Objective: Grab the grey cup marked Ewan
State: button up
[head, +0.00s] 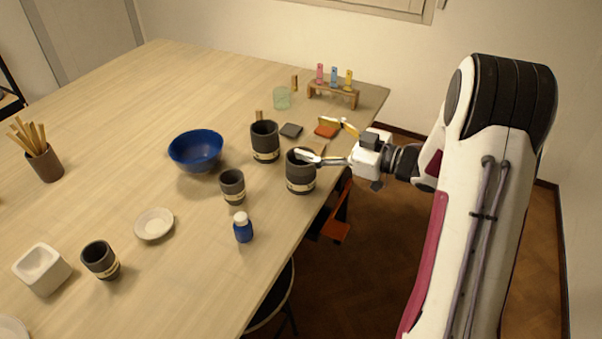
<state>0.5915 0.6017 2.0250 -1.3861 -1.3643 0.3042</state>
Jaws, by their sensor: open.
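Several dark grey cups with pale bands stand upright on the table: a large one at the right edge (300,182), a large one behind it (265,143), a smaller one in the middle (232,187) and one at the front left (101,261). Writing on the bands is too small to read, so I cannot tell which is marked Ewan. My gripper (321,139) is open, coming in from the right. One finger appears across the mouth of the right-edge cup; the other is farther back. I cannot tell whether the finger is inside or above the cup.
A blue bowl (196,149), a blue bottle with a white cap (243,230) and a pale dish (154,226) stand nearby. An orange block (325,131) and a dark tile (291,131) lie behind the gripper. A wooden rack (333,95) stands at the back.

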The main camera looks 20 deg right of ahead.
aim_at(289, 157)
jog(key=s+d+f+g+y, duration=0.1)
jog(key=s+f+y, duration=0.1)
jog(key=s+f, duration=0.3)
jog(key=shift+s+d+m+y, duration=0.25)
jog(key=shift+s+m+y, duration=0.05)
jog(key=shift+s+m, duration=0.1)
jog(key=shift+w, duration=0.1)
jog(key=shift+x, duration=1.3)
jog(key=shift+a+f, duration=0.1)
jog(key=shift+f+x, duration=0.15)
jog(key=shift+x, duration=1.1)
jog(key=shift+f+x, duration=0.1)
jog(key=shift+x, duration=1.15)
jog(key=shift+w, duration=0.15)
jog(key=c, duration=1.4)
